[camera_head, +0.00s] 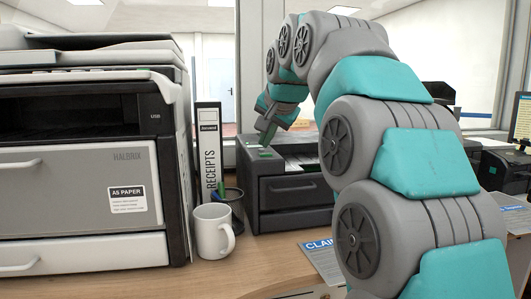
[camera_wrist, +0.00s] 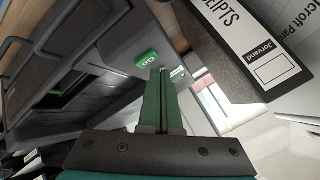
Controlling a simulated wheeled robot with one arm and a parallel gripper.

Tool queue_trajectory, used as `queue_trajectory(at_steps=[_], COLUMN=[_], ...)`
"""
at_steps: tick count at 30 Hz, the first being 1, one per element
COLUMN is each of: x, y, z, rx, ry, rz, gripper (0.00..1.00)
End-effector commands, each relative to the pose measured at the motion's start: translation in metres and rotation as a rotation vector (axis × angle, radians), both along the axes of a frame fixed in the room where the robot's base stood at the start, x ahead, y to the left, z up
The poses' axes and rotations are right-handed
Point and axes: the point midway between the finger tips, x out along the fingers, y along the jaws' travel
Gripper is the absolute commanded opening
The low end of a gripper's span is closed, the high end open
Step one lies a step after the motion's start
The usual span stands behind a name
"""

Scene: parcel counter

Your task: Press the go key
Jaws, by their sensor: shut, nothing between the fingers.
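The go key is a small green button marked "GO" (camera_wrist: 147,57) on the dark printer's top in the wrist view. In the head view a green spot (camera_head: 265,154) shows on the left of the dark printer's top (camera_head: 253,165). My gripper (camera_wrist: 160,74) is shut and empty, its green fingers together. The fingertips appear just below and right of the key in the wrist view. In the head view my gripper (camera_head: 265,142) points down, just above the green spot. I cannot tell whether the tips touch the key.
A large grey copier (camera_head: 70,190) stands on the left. A white mug (camera_head: 212,232), a pen cup (camera_head: 234,208) and a "RECEIPTS" binder (camera_head: 208,150) stand between it and the dark printer. A "CLAIM" sheet (camera_head: 322,258) lies on the wooden counter (camera_head: 250,272) in front.

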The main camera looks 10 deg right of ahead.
Motion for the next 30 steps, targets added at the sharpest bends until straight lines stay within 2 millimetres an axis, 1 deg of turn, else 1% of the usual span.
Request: queue_trajectory(at_steps=[5, 21, 30], x=[0.000, 0.001, 0.000], y=[0.000, 0.000, 0.000], z=[0.010, 0.059, 0.060], rx=[0.000, 0.000, 0.000], ry=[0.000, -0.002, 0.000], rz=[0.000, -0.001, 0.000], gripper=[0.00, 0.00, 0.00])
